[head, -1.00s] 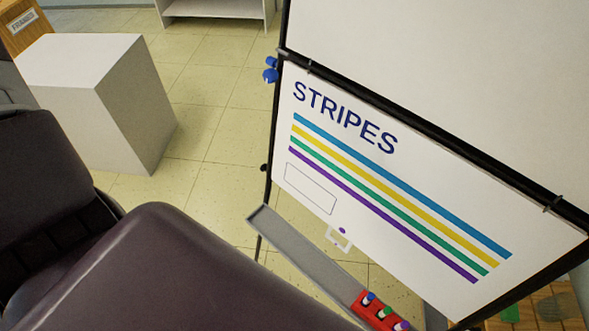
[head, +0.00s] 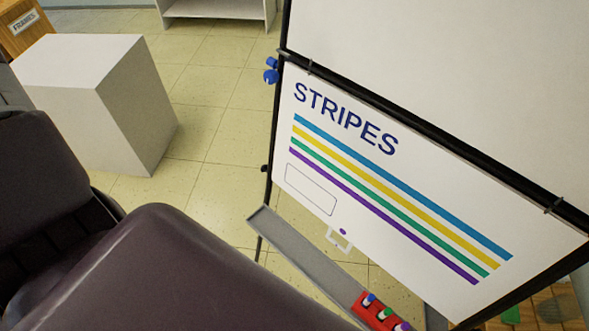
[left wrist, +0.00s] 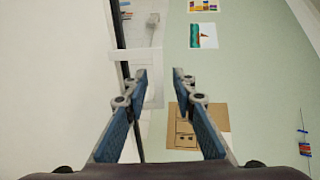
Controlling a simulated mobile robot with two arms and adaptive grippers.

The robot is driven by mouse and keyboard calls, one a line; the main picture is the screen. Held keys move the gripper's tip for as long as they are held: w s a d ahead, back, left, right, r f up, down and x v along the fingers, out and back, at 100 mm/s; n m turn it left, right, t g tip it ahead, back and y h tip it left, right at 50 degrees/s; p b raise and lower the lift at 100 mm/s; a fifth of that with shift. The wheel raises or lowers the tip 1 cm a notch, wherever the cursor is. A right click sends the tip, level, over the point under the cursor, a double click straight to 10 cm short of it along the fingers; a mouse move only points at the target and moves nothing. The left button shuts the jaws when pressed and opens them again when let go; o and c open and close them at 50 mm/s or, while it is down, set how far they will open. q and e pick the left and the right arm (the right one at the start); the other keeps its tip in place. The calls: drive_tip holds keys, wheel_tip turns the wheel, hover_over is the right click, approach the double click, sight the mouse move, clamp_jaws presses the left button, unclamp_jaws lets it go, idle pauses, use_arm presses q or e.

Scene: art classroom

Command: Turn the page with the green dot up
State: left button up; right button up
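A page headed STRIPES (head: 390,185), with blue, yellow, green and purple stripes and an empty outlined box, hangs below the ringed black bar of a stand. A white frame-shaped tab (head: 340,240) with a purple dot (head: 342,231) is at its lower edge. A blank white sheet (head: 450,65) is above the bar. I see no green dot on a tab. In the left wrist view my left gripper (left wrist: 160,75) is open and empty, its blue-padded fingers apart. A pale frame-like shape (left wrist: 122,53) is by its left finger; I cannot tell whether they touch. My right gripper is not in view.
A grey tray (head: 310,258) under the page holds a red holder (head: 375,314) with several capped markers. A white block (head: 95,90) stands on the tiled floor at the left. The left wrist view shows a pale green wall (left wrist: 262,85) with pictures and a brown panel.

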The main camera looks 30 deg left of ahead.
use_arm(q)
drive_tip(key=v, duration=1)
drive_tip(key=shift+s, duration=0.35)
idle(0.9)
drive_tip(key=shift+a, duration=0.1)
idle(0.3)
